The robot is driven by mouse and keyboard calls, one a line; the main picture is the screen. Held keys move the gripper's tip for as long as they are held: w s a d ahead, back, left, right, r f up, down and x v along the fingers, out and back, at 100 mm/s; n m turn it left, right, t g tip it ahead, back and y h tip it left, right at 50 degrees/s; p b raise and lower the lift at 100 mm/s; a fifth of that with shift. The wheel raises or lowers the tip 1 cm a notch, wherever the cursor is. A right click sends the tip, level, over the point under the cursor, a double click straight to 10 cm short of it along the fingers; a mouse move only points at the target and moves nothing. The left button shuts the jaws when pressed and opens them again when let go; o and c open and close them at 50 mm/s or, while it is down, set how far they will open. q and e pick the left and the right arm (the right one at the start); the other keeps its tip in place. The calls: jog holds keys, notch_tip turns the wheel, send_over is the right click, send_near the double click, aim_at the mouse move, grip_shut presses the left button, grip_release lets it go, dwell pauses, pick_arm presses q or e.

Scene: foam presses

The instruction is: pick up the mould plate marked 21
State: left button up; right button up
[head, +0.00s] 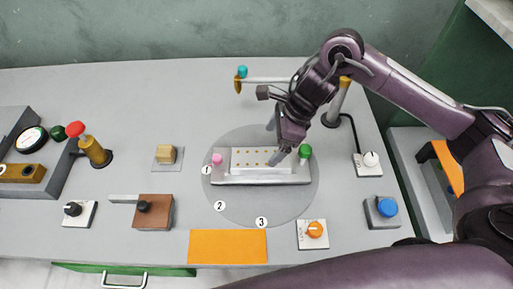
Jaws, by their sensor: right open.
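A pale block-like plate (250,158) with rows of gold dots lies on a round grey disc (240,207) at the table's middle. It sits in a light holder with a pink knob (217,158) at its left end and a green knob (305,151) at its right end. I can read no mark 21 on it, so I cannot tell if it is the mould plate. My right gripper (274,142) is open and points down over the right part of this plate, its fingers partly overlapping it in the picture. I cannot tell if they touch. My left gripper is out of view.
The disc carries labels 1, 2 and 3. An orange rectangle (228,247) lies in front. Knob boxes stand around, with orange (315,229) and blue (387,208) knobs at right. A brown block (153,212) with a lever and a post (340,100) also stand here.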

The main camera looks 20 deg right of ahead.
aim_at(260, 157)
jog(key=shift+s+a+f, duration=0.1)
jog(key=shift+a+f, duration=0.2)
jog(key=shift+f, duration=0.25)
jog(key=shift+s+a+f, duration=0.1)
jog(key=shift+f, duration=0.2)
jog(key=p+x, duration=0.2)
jog(key=x, duration=0.2)
jog(key=shift+a+f, duration=0.15)
jog(key=shift+f, duration=0.05)
jog(key=shift+w+f, duration=0.25)
jog(key=shift+f, duration=0.05)
jog(key=c, duration=1.3)
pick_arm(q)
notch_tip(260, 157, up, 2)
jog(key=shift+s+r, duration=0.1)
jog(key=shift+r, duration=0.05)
pick_arm(e)
jog(key=shift+r, duration=0.1)
jog(key=shift+c, duration=0.9)
jog(key=shift+w, duration=0.1)
